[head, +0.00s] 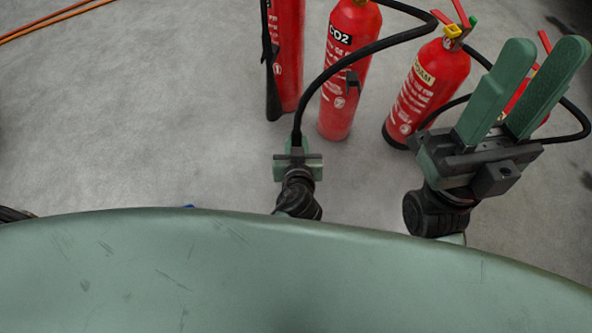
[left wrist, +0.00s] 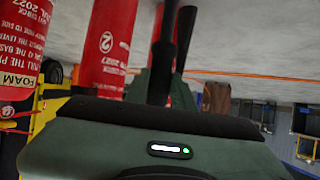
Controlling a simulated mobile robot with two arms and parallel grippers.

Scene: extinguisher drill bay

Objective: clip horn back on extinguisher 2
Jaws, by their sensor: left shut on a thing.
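Extinguisher 2 (head: 345,75) is the red CO2 cylinder standing upright in the head view; its circled 2 shows in the left wrist view (left wrist: 107,45). A black clip (head: 352,83) sits on its right side. Its black hose (head: 322,80) loops from the top right across its front and down to my left gripper (head: 296,144). My left gripper is shut on the horn at the hose's end, low and left of the cylinder, apart from the clip. The dark horn (left wrist: 161,65) rises between the fingers in the wrist view; its lower part is hidden. My right gripper (head: 543,50) is open and empty.
A red extinguisher (head: 290,50) with a black horn (head: 272,90) stands close on the left. A foam extinguisher (head: 432,85) stands to the right, and another is partly hidden behind my right gripper. Grey floor at the left is clear; orange lines cross its far corner.

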